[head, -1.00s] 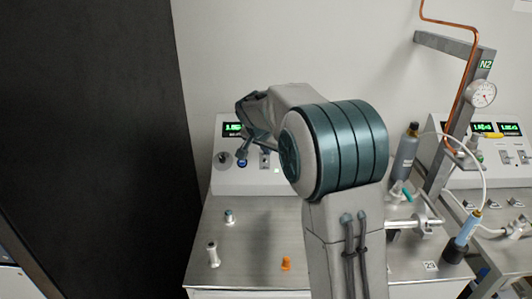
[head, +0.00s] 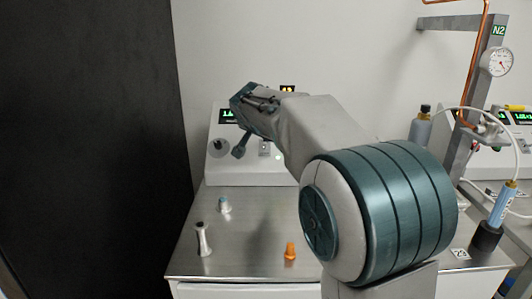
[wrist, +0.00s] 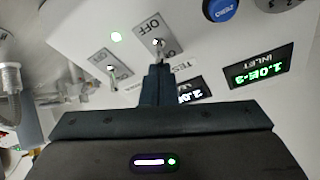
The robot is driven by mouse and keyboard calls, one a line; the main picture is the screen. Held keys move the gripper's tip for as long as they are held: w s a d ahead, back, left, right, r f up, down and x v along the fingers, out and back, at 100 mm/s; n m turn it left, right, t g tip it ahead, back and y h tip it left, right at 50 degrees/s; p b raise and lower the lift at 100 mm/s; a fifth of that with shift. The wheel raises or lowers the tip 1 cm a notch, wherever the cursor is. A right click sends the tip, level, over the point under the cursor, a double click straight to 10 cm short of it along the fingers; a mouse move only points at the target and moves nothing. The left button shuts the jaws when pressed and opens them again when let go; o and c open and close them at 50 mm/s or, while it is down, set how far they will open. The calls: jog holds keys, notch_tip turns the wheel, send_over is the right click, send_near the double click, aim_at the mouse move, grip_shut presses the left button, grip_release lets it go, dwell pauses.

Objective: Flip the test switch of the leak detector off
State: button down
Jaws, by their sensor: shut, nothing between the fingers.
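The leak detector (head: 250,176) is a pale sloped console at the back of the steel bench in the head view. In the wrist view its TEST switch (wrist: 158,45) is a small metal toggle between OFF and ON labels. Its lever direction is hard to tell. My gripper (wrist: 158,68) is shut and empty, its fingertips right at the toggle; whether they touch it I cannot tell. In the head view my gripper (head: 240,152) is in front of the panel and hides part of it.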

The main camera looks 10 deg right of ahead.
jog(key=shift+s+f+t+b, duration=0.3)
jog(key=shift+f+t+b, duration=0.4)
jog(key=shift+b, duration=2.4)
jog(key=shift+r+h+p, duration=0.3)
jog(key=shift+r+p, duration=0.05)
jog(key=shift+r, duration=0.2)
jog(key=shift+s+a, duration=0.1)
jog(key=shift+s, duration=0.1)
jog(key=shift+s+a+b, duration=0.1)
jog(key=shift+s+b, duration=0.45)
jog(key=shift+b, duration=0.15)
jog(key=shift+s, duration=0.15)
